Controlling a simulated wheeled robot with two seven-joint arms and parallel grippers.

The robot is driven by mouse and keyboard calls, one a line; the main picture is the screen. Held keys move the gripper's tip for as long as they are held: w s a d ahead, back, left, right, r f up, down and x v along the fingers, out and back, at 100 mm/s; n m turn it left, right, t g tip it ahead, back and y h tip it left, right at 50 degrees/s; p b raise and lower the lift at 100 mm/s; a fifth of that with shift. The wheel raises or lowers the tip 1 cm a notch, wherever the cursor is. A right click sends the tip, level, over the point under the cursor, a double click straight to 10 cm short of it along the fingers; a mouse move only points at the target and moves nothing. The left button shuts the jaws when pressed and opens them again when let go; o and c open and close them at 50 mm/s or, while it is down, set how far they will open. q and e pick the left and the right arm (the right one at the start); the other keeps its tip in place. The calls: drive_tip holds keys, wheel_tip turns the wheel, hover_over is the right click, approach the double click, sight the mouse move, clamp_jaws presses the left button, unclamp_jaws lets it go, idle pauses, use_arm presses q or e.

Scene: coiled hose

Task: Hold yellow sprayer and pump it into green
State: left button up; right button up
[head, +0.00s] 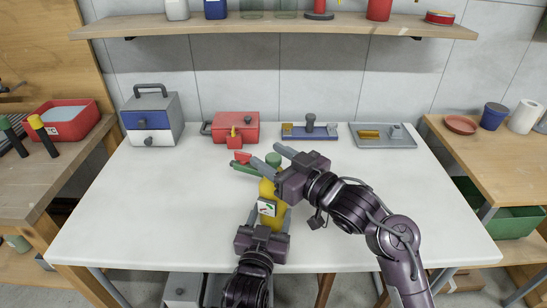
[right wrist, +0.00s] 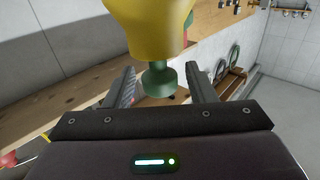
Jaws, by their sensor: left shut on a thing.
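The yellow sprayer (head: 267,189) stands upright near the middle front of the white table, with a picture label on its front. Its green pump knob (head: 273,159) is on top and also shows in the right wrist view (right wrist: 158,79). A red tip (head: 243,157) and a green part (head: 244,168) show to its left; I cannot tell how the green part joins it. My left gripper (head: 268,217) is shut on the sprayer's lower body from the front. My right gripper (head: 268,157) is open, its fingers on either side of the knob, with gaps visible in the wrist view.
Along the back of the white table (head: 130,220) stand a grey-blue box (head: 150,113), a red box (head: 236,127), a blue tray (head: 293,132) and a grey tray (head: 383,141). A shelf (head: 240,27) hangs above. The table's left and right sides are clear.

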sight(274, 157)
clamp_jaws()
drive_tip(key=shift+r, duration=2.8)
drive_tip(key=shift+o, duration=0.3)
unclamp_jaws()
drive_tip(key=shift+s+d, duration=0.1)
drive_tip(key=v, duration=1.1)
drive_tip(key=shift+s+d, duration=0.25)
drive_tip(key=shift+d, duration=0.05)
